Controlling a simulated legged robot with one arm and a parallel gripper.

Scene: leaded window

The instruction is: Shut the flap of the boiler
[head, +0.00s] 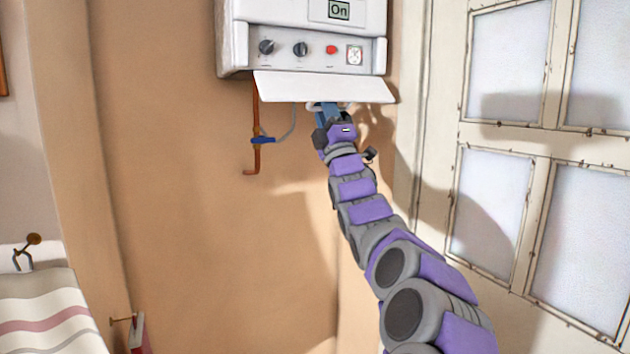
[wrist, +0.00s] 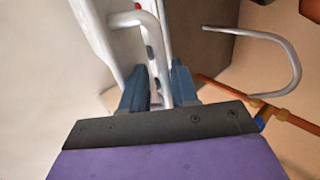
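The white boiler (head: 302,14) hangs on the wall at the top of the head view. Its flap (head: 325,87) is open, sticking outward below the control panel. My gripper (head: 325,107) is just under the front part of the flap, mostly screened by it. In the wrist view, my gripper's blue fingers (wrist: 158,88) stand apart on either side of a white bar handle (wrist: 157,50). A gap shows beside the bar, so the fingers look open around it. Whether either finger touches the bar is unclear.
The control panel (head: 283,48) has knobs, a red button and a dial, with an "On" display above. A copper pipe (head: 256,120) with a blue valve lever (head: 263,140) runs below the boiler at left. A paned window (head: 490,200) stands at right.

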